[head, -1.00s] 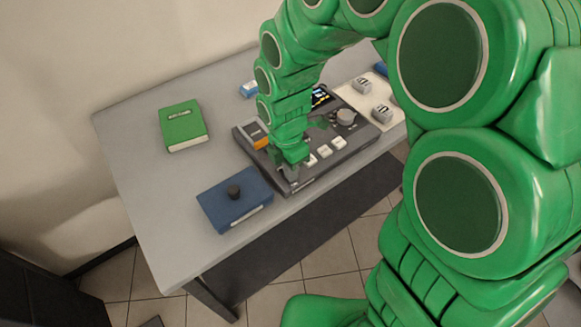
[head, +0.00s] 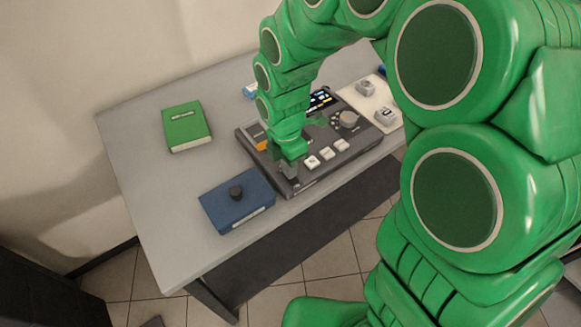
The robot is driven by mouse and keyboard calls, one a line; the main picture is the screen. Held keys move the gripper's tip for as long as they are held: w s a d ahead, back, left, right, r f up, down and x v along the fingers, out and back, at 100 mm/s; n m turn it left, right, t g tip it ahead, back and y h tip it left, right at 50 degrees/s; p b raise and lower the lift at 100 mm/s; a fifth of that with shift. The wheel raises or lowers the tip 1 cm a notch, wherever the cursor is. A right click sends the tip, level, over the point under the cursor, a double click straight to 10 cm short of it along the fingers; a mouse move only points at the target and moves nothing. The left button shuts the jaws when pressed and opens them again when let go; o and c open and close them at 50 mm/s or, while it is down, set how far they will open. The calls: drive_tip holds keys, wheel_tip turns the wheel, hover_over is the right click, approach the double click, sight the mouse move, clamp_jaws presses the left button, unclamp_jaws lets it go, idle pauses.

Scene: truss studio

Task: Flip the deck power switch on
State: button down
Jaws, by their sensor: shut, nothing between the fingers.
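The deck (head: 308,180) is a dark grey unit on the table, with a small lit screen (head: 321,100), a large round knob (head: 348,120), several white keys (head: 327,153) along its front and an orange part (head: 261,145) at its left. My gripper (head: 290,172) is shut and empty, pointing down at the deck's front left part, beside the leftmost white key. The power switch cannot be made out; my gripper and arm cover that part of the deck. I cannot tell whether the fingertips touch the deck.
A green book (head: 186,127) lies at the back left. A pale board (head: 372,102) with grey blocks (head: 385,116) lies right of the deck. The grey table (head: 150,190) is bare at left.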

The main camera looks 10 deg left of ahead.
sight(294, 181)
wheel_tip(294, 181, up, 14)
drive_tip(key=s+d, duration=0.1)
idle(0.7)
drive_tip(key=shift+s+d, duration=0.1)
drive_tip(key=shift+d, duration=0.05)
drive_tip(key=s+d+r+m+y, duration=0.1)
drive_tip(key=s+d+m, duration=1.8)
drive_tip(key=m, duration=0.8)
drive_tip(key=d, duration=0.3)
drive_tip(key=shift+s+r+g, duration=0.15)
drive_tip(key=shift+s+g, duration=0.25)
